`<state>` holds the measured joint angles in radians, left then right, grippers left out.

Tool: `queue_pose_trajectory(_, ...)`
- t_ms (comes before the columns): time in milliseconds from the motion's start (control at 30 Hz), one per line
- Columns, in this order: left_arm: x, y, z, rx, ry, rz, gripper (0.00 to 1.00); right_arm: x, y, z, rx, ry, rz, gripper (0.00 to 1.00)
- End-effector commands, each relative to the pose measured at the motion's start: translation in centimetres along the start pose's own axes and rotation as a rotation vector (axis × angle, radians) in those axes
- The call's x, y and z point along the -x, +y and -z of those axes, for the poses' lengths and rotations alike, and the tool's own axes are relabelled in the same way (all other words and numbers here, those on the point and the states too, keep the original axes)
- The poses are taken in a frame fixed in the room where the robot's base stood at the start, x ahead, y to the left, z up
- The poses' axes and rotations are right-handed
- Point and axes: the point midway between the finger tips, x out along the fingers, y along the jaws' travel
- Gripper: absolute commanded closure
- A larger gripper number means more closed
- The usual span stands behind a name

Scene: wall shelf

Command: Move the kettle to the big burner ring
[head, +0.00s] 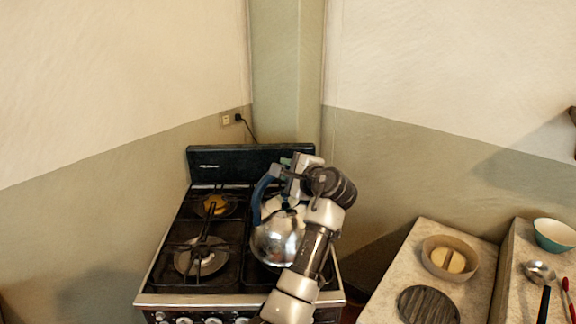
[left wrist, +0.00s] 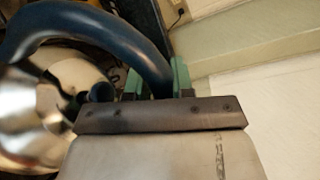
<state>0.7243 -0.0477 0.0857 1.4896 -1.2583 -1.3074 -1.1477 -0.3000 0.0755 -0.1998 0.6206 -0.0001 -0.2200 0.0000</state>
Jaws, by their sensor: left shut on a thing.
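A shiny metal kettle (head: 278,243) with a blue handle (head: 261,197) is over the right side of the stove (head: 150,298). My left gripper (head: 290,170) is at the top of the kettle. In the left wrist view, the green fingers of my left gripper (left wrist: 156,82) are shut on the blue handle (left wrist: 85,17), with the kettle body (left wrist: 25,125) at the left. A wide burner ring (head: 201,262) is at the front left, and a smaller-looking burner (head: 215,205) is at the back left. The kettle and arm hide the right burners. I cannot tell whether the kettle touches the grate.
A counter (head: 388,285) at the right holds a round dish (head: 450,258) and a dark ribbed disc (head: 428,304). Farther right are a teal bowl (head: 555,235) and a ladle (head: 540,271). The stove's back panel (head: 235,161) stands near the wall.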

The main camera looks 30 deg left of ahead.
Motion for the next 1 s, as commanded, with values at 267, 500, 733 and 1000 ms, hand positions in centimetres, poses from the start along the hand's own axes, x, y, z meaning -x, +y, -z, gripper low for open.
queue_pose_trajectory(267,0.0,0.0,0.0,0.003,-0.002,0.008,1.0,0.0,0.2,0.0,0.001,0.0,-0.003,0.57)
queue_pose_trajectory(500,-0.1,0.7,0.3,0.0,0.0,0.0,0.65,0.0,0.4,-0.1,0.002,-0.001,-0.005,0.57)
queue_pose_trajectory(733,-0.1,0.7,0.3,0.0,0.0,0.0,0.51,0.0,0.5,-0.1,0.003,-0.001,-0.006,0.57)
queue_pose_trajectory(1000,0.1,-0.3,-0.1,0.004,0.0,0.001,0.51,0.0,0.5,-0.1,0.003,-0.002,-0.006,0.57)
